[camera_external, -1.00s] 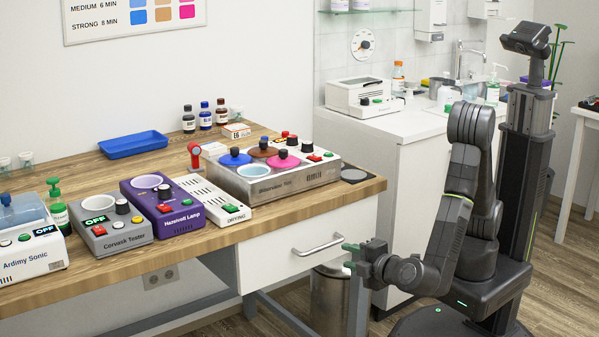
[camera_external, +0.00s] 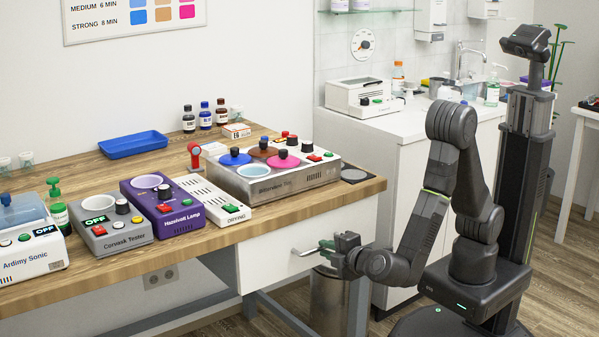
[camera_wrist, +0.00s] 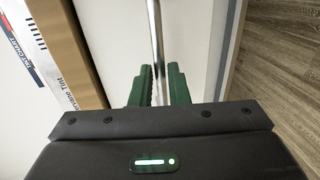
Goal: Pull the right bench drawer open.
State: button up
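The right bench drawer (camera_external: 274,262) is the white front under the right end of the wooden bench. It looks closed, its front flush under the bench top. Its metal bar handle (camera_external: 304,253) runs across the front and also shows in the wrist view (camera_wrist: 155,30). My gripper (camera_external: 326,247) is at the right part of the handle. In the wrist view its green fingers (camera_wrist: 158,85) stand close on both sides of the bar and look shut on it. The fingertips' contact is partly hidden by the bar and my gripper's body.
The bench top (camera_external: 228,235) carries several devices, including a steel unit (camera_external: 290,186) above the drawer. A metal bin (camera_external: 327,300) stands on the floor below my gripper. A white counter (camera_external: 390,130) stands behind. Wooden floor lies open to the right of the drawer.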

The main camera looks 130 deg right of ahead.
grip_shut()
jog(key=f+v, duration=0.2)
jog(key=v, duration=1)
jog(key=a+f+v, duration=0.1)
jog(key=f+v, duration=0.2)
jog(key=v, duration=1)
jog(key=shift+a, duration=0.35)
jog(key=shift+f, duration=0.1)
jog(key=shift+o, duration=2.4)
grip_release()
